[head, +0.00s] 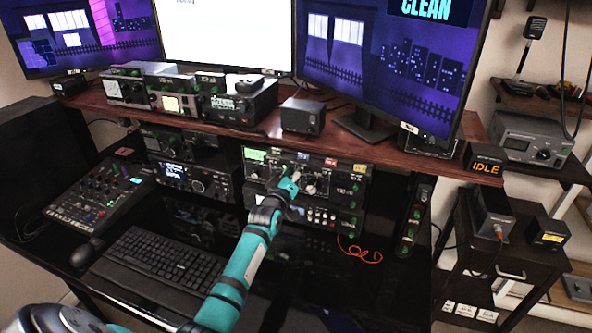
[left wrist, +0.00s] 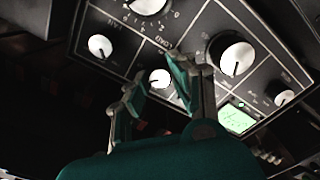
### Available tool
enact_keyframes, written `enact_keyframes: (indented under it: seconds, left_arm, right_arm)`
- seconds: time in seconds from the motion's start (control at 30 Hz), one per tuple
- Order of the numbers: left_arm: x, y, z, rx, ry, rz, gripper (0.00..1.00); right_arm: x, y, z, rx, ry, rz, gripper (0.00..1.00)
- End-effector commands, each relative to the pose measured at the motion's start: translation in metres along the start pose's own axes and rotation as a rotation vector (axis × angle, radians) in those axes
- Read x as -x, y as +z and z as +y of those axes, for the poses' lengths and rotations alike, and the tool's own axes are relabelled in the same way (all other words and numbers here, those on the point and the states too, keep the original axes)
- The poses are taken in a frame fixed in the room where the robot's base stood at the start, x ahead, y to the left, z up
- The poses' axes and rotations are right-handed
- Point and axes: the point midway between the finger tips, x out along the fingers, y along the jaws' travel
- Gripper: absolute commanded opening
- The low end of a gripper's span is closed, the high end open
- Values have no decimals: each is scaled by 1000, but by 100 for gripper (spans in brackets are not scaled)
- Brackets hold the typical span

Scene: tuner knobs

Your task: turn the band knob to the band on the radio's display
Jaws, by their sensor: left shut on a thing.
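The radio (head: 330,172) is a dark panel with white knobs under the shelf. Its lit green display (head: 255,155) is at its upper left; the text is too small to read. The display also shows in the left wrist view (left wrist: 237,118). My left gripper (head: 291,185) is at the panel front. In the left wrist view its fingers (left wrist: 155,78) are closed around a small white knob (left wrist: 160,78). A large knob (left wrist: 232,56) is to its right, another (left wrist: 147,4) above. I cannot read which label marks the band knob. My right gripper is not in view.
A keyboard (head: 160,261), a mouse (head: 87,252) and a mixer (head: 100,197) are on the desk to the left. The brown shelf (head: 225,128) with devices overhangs the radio. A red cable (head: 360,253) lies below the radio.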

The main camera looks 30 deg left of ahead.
Motion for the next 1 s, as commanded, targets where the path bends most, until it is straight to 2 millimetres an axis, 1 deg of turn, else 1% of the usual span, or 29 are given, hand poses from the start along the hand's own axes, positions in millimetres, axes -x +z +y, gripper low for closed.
enact_keyframes:
  seconds: [0.03, 0.23, 0.67, 0.7, 0.73, 0.77, 1.0]
  left_arm:
    - [1, 2, -2, -17, -5, -6, 0]
    - [1, 3, -2, -56, -5, -7, 0]
    - [1, 4, -3, -64, -6, -7, 0]
    - [1, 4, -3, -64, -6, -7, 26]
    - [1, 4, -3, -63, -6, -7, 30]
    - [1, 4, -3, -63, -5, -7, 33]
    - [1, 2, -1, -63, -3, -3, 33]
  right_arm:
    - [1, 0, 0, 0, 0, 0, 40]
    - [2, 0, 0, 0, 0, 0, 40]
    - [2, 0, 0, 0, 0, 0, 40]
    - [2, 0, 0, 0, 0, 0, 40]
    - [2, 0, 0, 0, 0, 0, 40]
    - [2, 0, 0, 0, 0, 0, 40]
    - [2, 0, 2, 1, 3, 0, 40]
